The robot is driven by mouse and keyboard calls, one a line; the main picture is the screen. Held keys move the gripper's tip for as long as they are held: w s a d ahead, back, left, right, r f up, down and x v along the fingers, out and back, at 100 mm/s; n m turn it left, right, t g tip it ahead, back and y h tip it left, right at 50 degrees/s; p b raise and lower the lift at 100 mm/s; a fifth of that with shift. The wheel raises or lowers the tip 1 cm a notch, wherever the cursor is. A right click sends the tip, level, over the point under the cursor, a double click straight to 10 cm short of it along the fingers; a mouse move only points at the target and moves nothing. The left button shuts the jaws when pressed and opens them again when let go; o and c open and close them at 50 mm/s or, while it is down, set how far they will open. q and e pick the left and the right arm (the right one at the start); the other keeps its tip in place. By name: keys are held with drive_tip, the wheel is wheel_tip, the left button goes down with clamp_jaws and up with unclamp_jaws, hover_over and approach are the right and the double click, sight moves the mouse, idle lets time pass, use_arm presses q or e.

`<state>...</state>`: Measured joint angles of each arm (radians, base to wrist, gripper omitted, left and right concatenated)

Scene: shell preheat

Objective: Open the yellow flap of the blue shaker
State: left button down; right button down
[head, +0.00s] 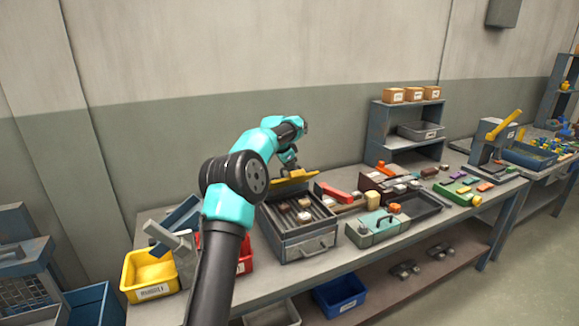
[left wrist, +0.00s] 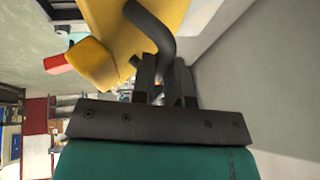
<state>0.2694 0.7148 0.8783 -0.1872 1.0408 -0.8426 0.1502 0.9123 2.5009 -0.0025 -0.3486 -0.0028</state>
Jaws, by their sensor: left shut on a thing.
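The yellow flap (head: 296,177) stands up at the back of a blue-grey box (head: 309,245), which I take to be the shaker. The box's ribbed top is open to view, and a few small brown and pale pieces lie in it. My left gripper (head: 289,158) is at the flap's upper side. In the left wrist view, the yellow flap (left wrist: 140,40) fills the top, with a dark curved handle (left wrist: 160,30) on it. My left gripper (left wrist: 160,85) is shut on this handle. Its fingertips are partly hidden by the handle. My right gripper is not in view.
Yellow (head: 150,275) and red (head: 245,262) bins stand left of the box, beside my left arm. A green case (head: 378,228), a mallet (head: 372,200) and a dark tray (head: 415,208) crowd its right. The wall is close behind the bench.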

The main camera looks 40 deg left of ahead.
use_arm(q)
drive_tip(key=c, duration=1.4)
unclamp_jaws()
drive_tip(key=shift+a+f, duration=0.15)
drive_tip(key=shift+f, duration=0.45)
drive_tip(key=shift+c, duration=0.2)
drive_tip(key=o, duration=0.3)
drive_tip(key=shift+r, duration=0.4)
drive_tip(key=shift+s+r, duration=0.25)
drive_tip(key=shift+r, duration=0.3)
drive_tip(key=v, duration=1.6)
